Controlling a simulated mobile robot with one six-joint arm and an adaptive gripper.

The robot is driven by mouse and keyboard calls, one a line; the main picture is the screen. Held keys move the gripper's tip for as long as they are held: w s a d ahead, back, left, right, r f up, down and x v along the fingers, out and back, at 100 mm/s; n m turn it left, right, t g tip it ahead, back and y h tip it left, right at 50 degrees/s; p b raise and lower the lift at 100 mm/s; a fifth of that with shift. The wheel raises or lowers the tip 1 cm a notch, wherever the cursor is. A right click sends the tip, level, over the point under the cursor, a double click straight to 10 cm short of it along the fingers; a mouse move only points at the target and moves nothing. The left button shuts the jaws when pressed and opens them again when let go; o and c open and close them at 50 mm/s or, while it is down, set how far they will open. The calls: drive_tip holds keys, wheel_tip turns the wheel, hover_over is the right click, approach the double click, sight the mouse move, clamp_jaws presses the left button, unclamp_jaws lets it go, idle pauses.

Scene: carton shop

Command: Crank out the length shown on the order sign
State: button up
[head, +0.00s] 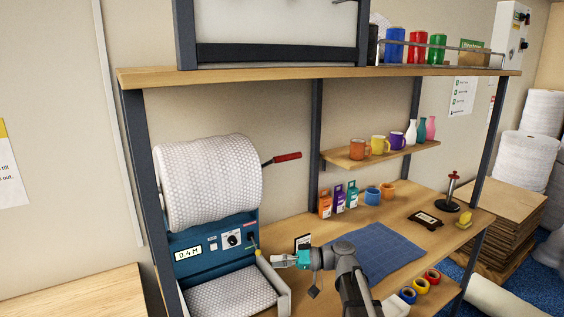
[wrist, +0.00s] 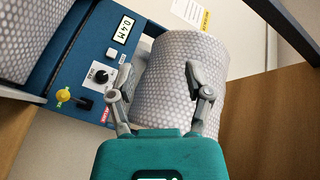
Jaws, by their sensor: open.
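A dispenser with a blue panel (head: 207,249) carries a large bubble-wrap roll (head: 205,180). Its display (head: 188,254) reads 0.4M, and the same display (wrist: 121,29) shows in the wrist view. A crank with a red handle (head: 287,158) sticks out right of the roll. My gripper (head: 273,261) is open and empty, in front of the panel's right side, below the crank.
The panel has a dial (wrist: 100,75) and a yellow-knobbed lever (wrist: 63,96). A shelf post (head: 138,150) stands left of the roll. A blue mat (head: 385,250) lies on the bench (head: 430,208). Boxes and mugs stand behind it; tape rolls (head: 420,284) sit at front.

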drive_tip(key=s+d+f+m+h, duration=0.2)
drive_tip(key=s+d+f+h, duration=0.15)
drive_tip(key=f, duration=0.25)
drive_tip(key=s+d+f+m+h, duration=0.1)
drive_tip(key=s+d+f+h, duration=0.15)
drive_tip(key=f+h, duration=0.3)
drive_tip(key=s+d+f+m+h, duration=0.1)
drive_tip(key=s+d+f+h, duration=0.2)
drive_tip(key=d, duration=0.3)
drive_tip(key=s+d+f+m+h, duration=0.2)
drive_tip(key=s+d+f+h, duration=0.1)
drive_tip(key=d+h, duration=0.2)
drive_tip(key=shift+s+d+m+t, duration=0.3)
drive_tip(key=shift+s+d, duration=0.1)
drive_tip(key=shift+d, duration=0.35)
drive_tip(key=shift+c, duration=0.6)
idle(0.7)
